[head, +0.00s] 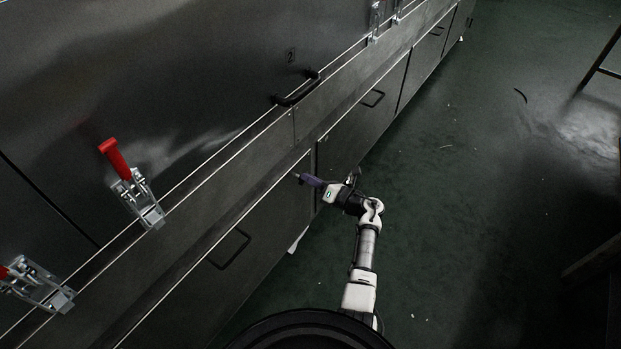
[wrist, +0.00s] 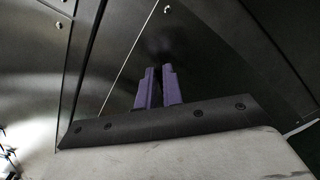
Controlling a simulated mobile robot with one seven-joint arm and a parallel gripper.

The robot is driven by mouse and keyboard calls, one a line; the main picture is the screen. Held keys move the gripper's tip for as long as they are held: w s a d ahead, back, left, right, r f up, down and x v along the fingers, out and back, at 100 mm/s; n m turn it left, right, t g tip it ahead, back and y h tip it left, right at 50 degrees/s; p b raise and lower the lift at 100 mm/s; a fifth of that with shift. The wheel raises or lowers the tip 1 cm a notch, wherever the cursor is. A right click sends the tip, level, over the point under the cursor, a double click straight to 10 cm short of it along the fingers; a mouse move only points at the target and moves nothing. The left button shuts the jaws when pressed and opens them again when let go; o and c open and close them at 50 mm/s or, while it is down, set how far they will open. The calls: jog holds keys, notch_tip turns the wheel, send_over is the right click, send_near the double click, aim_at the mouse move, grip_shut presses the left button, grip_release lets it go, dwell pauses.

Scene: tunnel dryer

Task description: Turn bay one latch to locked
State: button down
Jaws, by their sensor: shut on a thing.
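My gripper (head: 300,178), with purple fingers, is at the upper right corner of a lower dark panel (head: 262,232) of the dryer. In the wrist view, the fingers (wrist: 158,85) stand close together, shut on a small part hidden between them. I cannot make out its shape or whether it is the bay one latch. Two red-handled toggle latches show at the left: one with its handle raised (head: 125,172), the other (head: 38,284) cut off by the picture edge. Neither is touched by my gripper.
A black handle (head: 297,88) sits on the upper door beneath a number 2. Lower panels carry thin handles (head: 230,249). More latches (head: 376,20) are at the far top. The green floor (head: 470,200) to the right is mostly clear; dark furniture (head: 602,62) stands at the right edge.

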jog(key=shift+w+d+f+m+p, duration=0.15)
jog(key=shift+m+p, duration=0.3)
jog(key=shift+m, duration=1.1)
jog(key=shift+s+a+f+m+p, duration=0.1)
jog(key=shift+m+p, duration=0.35)
jog(key=shift+m, duration=1.05)
jog(key=shift+w+d+f+m+p, duration=0.15)
jog(key=shift+m+p, duration=0.3)
jog(key=shift+m, duration=1.1)
jog(key=shift+a, duration=0.1)
jog(key=c, duration=1.5)
grip_release()
jog(key=shift+c, duration=0.2)
jog(key=v, duration=1.4)
